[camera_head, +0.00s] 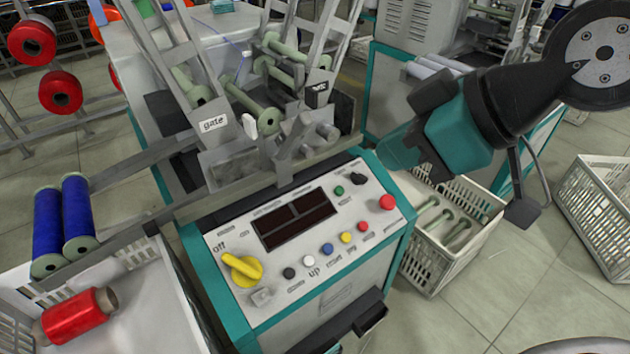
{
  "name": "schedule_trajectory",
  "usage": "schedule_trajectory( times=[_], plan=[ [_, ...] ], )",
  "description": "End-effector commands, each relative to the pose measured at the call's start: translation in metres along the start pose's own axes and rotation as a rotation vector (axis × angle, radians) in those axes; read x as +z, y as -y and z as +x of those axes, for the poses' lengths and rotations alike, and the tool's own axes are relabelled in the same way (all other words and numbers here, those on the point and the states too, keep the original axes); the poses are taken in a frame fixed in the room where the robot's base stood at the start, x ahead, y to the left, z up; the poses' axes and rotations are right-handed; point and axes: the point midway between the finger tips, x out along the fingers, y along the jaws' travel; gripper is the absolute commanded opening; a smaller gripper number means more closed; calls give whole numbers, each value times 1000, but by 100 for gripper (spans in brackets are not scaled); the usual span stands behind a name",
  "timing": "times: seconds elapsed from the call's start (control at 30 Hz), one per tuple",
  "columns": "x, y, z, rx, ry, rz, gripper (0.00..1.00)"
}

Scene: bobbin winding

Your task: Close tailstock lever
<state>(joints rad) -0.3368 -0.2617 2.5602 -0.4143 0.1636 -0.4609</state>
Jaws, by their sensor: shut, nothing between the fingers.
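The winding machine's grey metal head stands at the upper centre. A grey lever-like handle (290,137) stands tilted on it, beside grey cylindrical parts (325,131). I cannot tell for sure that this handle is the tailstock lever, or whether it is closed. A pale green bobbin (258,118) lies just left of the handle, with a small white knob (250,127) in front. My arm reaches in from the upper right, to the right of the head and apart from the handle. I cannot make out my gripper's fingers.
The control panel (284,267) has a yellow knob (242,268) and several buttons. Grey gate arms (213,123) rise above the head. Blue spools (78,215) and a red spool (75,316) are at left. A white crate (440,262) and another crate (603,200) stand on the floor at right.

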Motion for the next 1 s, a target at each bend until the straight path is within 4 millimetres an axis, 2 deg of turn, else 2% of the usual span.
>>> schedule_trajectory(
  times=[0.03,0.1,0.2,0.4,0.6,0.7,0.9,1.0],
  plan=[
    [20,-3,37,36,-67,-75,0],
    [22,-10,59,104,-164,-187,0],
    [26,-19,88,215,-291,-346,0],
    [37,-32,130,496,-503,-650,0],
    [58,-35,157,844,-652,-919,0],
    [69,-33,163,1023,-696,-1022,0],
    [86,-27,164,1285,-737,-1140,0],
    [90,-26,162,1356,-736,-1163,0]
  ],
)
